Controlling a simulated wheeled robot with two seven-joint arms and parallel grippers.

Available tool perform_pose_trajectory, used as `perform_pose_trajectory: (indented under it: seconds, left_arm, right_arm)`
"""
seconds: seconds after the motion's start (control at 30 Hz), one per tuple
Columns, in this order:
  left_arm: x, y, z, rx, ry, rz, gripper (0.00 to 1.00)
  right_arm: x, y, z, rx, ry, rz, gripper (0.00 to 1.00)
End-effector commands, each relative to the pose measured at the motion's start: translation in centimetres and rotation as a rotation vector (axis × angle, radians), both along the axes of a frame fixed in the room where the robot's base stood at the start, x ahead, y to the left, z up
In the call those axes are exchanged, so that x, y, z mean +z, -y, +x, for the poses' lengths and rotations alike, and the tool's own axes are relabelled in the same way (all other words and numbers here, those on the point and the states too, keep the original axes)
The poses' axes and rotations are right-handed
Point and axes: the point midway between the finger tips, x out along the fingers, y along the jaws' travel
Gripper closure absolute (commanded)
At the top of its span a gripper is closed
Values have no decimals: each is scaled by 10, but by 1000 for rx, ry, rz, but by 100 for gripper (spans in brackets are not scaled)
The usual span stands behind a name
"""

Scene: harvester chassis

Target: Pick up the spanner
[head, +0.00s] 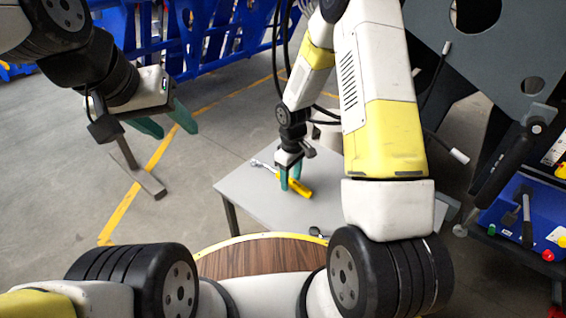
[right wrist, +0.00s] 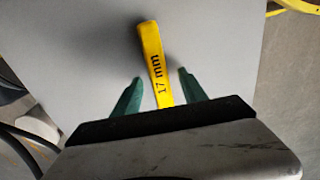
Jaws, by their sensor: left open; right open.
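The spanner (head: 300,187) lies on the small grey table (head: 240,190) in the head view, its yellow handle to the right and its metal end to the left. In the right wrist view the yellow handle (right wrist: 153,62) shows the mark "17 mm". My right gripper (head: 290,181) points down at the handle. In the wrist view its two green fingers (right wrist: 160,90) stand open, one on each side of the handle, with gaps visible. The handle's lower part is hidden behind the gripper body. My left gripper (head: 166,126) is open and empty, in the air at upper left.
A blue rack (head: 215,40) stands at the back. A dark chassis panel (head: 480,60) rises at the right. A blue tool cart (head: 530,215) stands at the lower right. The grey tabletop around the spanner is mostly clear. Open floor lies left of the table.

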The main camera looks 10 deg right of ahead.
Motion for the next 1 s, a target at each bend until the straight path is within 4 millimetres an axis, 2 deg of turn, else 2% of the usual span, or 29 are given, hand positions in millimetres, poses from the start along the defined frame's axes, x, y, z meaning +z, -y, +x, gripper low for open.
perform_pose_trajectory:
  seconds: [0.13,0.3,0.4,1.0]
  left_arm:
    - [0,0,0,0,0,0,50]
    - [0,0,0,0,0,0,50]
    - [0,0,0,0,0,0,50]
    - [0,0,0,0,0,0,50]
  right_arm:
    - [0,0,0,0,0,0,50]
    - [0,0,0,0,0,0,83]
    - [1,0,0,0,0,0,100]
    - [1,0,0,0,0,0,100]
